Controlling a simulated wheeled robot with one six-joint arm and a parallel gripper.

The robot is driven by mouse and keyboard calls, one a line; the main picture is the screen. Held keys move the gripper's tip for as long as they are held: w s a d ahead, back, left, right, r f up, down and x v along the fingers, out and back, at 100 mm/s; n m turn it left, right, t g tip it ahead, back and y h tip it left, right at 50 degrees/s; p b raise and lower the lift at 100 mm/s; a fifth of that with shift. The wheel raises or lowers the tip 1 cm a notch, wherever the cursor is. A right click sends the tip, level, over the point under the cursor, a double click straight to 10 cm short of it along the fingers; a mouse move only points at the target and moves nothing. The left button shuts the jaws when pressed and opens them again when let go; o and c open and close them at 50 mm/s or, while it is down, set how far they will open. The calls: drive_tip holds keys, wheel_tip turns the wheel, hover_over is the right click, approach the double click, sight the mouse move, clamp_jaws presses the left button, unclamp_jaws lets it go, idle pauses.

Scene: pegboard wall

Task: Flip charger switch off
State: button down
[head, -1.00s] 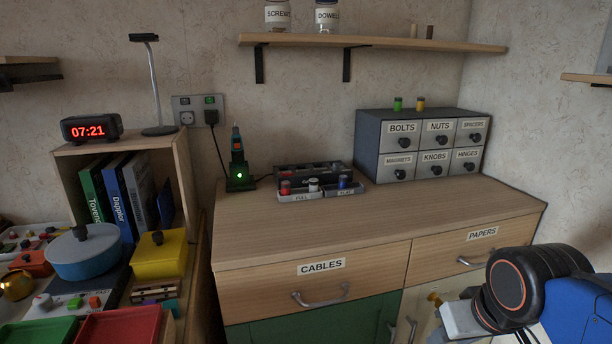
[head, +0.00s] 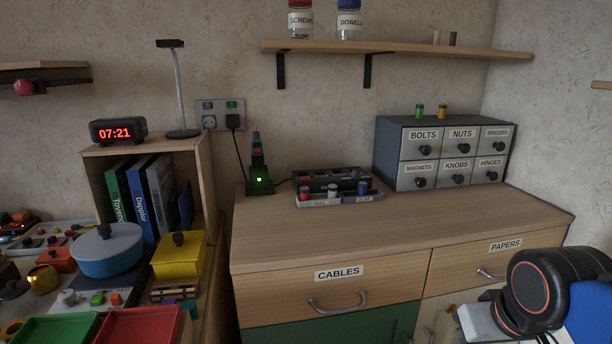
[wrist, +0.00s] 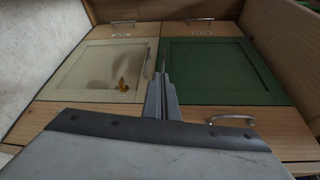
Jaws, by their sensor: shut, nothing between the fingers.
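The charger (head: 259,182) is a small dark green base with a lit green light, standing at the back left of the wooden cabinet top. A dark tool with an orange mark stands upright in it. Its black plug (head: 233,121) sits in the right half of the wall socket plate (head: 208,108). A small green-lit switch (head: 231,104) is above that plug. My gripper (wrist: 160,78) shows in the wrist view, shut and empty, in front of the cabinet fronts. In the head view only my arm shows at lower right, far from the socket; the fingertips are hidden.
The cabinet top (head: 400,225) is mostly clear. A parts tray (head: 348,196) sits beside the charger, and a labelled drawer unit (head: 385,150) stands at the back right. A lamp (head: 182,90) and clock (head: 118,130) stand on the left bookcase. A shelf (head: 420,50) hangs above.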

drive_tip(key=w+a+r, duration=0.2)
drive_tip(key=w+r, duration=0.3)
drive_tip(key=w, duration=0.1)
drive_tip(key=w+a+r+t, duration=0.1)
drive_tip(key=w+a+r, duration=0.2)
drive_tip(key=w+r, duration=0.2)
drive_tip(key=w+a+r+n+t+y, duration=0.1)
drive_tip(key=w+a+r, duration=0.2)
drive_tip(key=w+r, duration=0.3)
drive_tip(key=shift+w+a, duration=0.25)
drive_tip(key=shift+w, duration=0.75)
drive_tip(key=w+a+r+t+y, duration=0.1)
drive_tip(key=w+a+r, duration=0.5)
drive_tip(key=w+a, duration=0.2)
drive_tip(key=w+a+r, duration=0.6)
drive_tip(key=w+a, duration=0.3)
drive_tip(key=a, duration=0.1)
drive_tip(key=shift+n+t+y, duration=0.4)
hover_over(306, 179)
drive_tip(key=s, duration=0.2)
wheel_tip(306, 179, down, 7)
wheel_tip(306, 179, down, 3)
drive_tip(key=shift+d+r, duration=0.1)
drive_tip(key=shift+f, duration=0.6)
